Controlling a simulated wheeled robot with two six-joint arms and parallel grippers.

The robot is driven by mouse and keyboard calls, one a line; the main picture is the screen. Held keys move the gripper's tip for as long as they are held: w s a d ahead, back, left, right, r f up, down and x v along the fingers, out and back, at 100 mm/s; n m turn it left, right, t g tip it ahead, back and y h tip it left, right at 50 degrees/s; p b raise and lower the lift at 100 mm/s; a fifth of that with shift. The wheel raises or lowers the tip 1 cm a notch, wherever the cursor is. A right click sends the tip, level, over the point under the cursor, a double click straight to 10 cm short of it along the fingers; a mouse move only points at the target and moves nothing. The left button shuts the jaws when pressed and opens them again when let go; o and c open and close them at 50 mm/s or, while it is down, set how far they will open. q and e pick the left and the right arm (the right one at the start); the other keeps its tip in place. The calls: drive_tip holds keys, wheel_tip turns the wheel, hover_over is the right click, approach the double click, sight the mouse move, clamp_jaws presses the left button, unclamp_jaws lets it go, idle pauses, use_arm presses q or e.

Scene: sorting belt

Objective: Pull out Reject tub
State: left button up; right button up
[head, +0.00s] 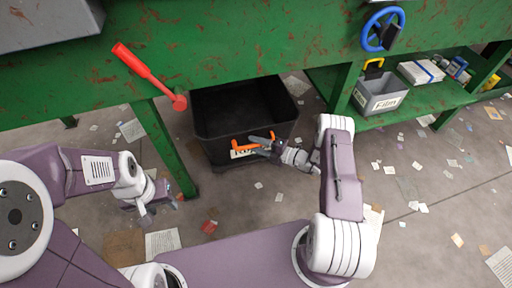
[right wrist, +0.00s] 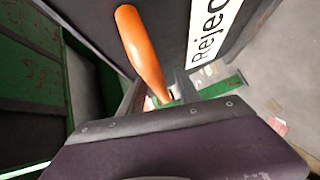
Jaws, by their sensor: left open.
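The black Reject tub (head: 213,131) stands on the floor under the green sorting belt frame, open at the top and seemingly empty. Its orange handle (head: 240,152) is on its front wall, above a white label that my gripper partly covers. In the right wrist view the handle (right wrist: 141,45) runs down between my right fingers, and the label (right wrist: 208,35) reads "Rejec". My right gripper (head: 262,142) is at the handle; whether its fingers press on it cannot be told. My left gripper (head: 146,208) is open and empty, low at the left, apart from the tub.
A green leg (head: 165,150) stands left of the tub, and another (head: 343,88) to its right. A red lever (head: 145,72) and a blue wheel (head: 372,35) are on the belt frame. A grey Film bin (head: 378,97) sits on the right shelf. Paper scraps litter the open floor.

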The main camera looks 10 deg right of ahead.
clamp_jaws()
idle(1.4)
